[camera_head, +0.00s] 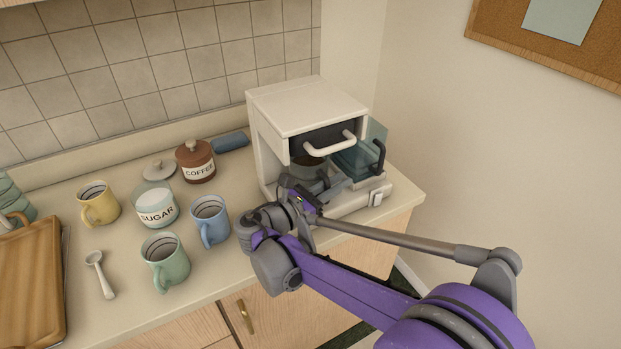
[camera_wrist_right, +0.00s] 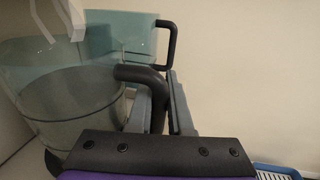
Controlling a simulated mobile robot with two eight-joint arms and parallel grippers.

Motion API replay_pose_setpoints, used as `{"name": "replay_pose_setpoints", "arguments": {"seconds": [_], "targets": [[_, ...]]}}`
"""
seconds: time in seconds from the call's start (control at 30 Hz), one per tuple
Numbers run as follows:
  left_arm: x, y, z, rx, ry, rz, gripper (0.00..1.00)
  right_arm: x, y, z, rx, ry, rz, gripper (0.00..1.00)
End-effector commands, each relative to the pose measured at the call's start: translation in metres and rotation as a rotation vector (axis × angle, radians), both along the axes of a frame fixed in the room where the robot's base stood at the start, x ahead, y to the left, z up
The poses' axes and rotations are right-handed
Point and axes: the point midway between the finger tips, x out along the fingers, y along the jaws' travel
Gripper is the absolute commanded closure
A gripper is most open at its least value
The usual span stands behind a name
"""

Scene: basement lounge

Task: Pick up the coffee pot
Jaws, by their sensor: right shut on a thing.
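The coffee pot (camera_head: 306,171) is a clear glass pot inside the white coffee machine (camera_head: 307,105), under its brew drawer. My right gripper (camera_head: 326,187) reaches in from the front right and partly hides the pot. In the right wrist view the glass pot (camera_wrist_right: 72,105) stands at left, and its dark handle (camera_wrist_right: 140,73) runs between the fingers of my right gripper (camera_wrist_right: 165,105). The gripper is shut on that handle. The pot looks upright; whether it touches the machine's base is hidden. My left gripper is not in view.
A clear tank (camera_head: 357,155) with a dark handle sits close beside the pot. The drawer's white handle (camera_head: 329,143) juts out above. Blue (camera_head: 210,221), green (camera_head: 166,262) and yellow (camera_head: 98,204) mugs, a sugar jar (camera_head: 156,205) and a coffee jar (camera_head: 195,162) stand left.

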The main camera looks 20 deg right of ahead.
Motion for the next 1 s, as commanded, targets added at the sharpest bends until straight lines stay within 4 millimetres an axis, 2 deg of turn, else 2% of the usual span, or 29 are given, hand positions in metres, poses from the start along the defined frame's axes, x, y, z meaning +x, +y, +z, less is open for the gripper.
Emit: {"name": "replay_pose_setpoints", "arguments": {"seconds": [0.7, 1.0], "targets": [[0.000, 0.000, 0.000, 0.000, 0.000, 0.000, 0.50, 0.000, 0.000, 0.002, -0.001, -0.001, 0.000, 1.00], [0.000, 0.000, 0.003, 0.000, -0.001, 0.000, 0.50, 0.000, 0.000, 0.025, -0.002, -0.002, 0.000, 1.00]]}}
